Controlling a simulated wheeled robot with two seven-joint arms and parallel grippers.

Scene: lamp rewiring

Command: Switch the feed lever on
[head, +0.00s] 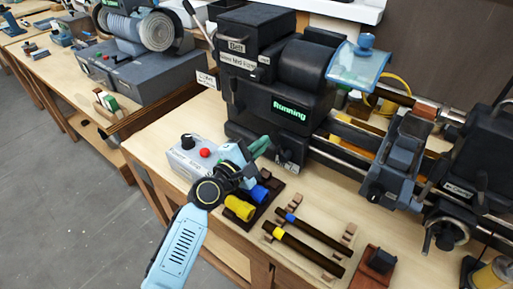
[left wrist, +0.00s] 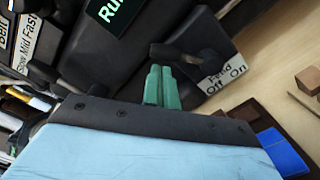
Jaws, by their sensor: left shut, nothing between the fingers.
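The feed plate (left wrist: 217,70), labelled Feed, Off and On, sits low on the dark lathe's front in the left wrist view. It also shows small in the head view (head: 287,160). A dark lever with a rounded grip (left wrist: 200,34) lies over the plate, just beyond my fingertips. Which label it points to I cannot tell. My left gripper (head: 262,146) has green fingers, shut and empty, close in front of the lever. The fingers (left wrist: 160,88) point up at it in the left wrist view; contact is unclear. My right gripper is out of view.
The lathe's display (head: 290,110) reads Running. A grey control box (head: 188,158) with a red button stands left of my gripper. Yellow (head: 240,207) and blue handles and dark rods on wooden rests lie in front. Bare bench shows left of the lathe.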

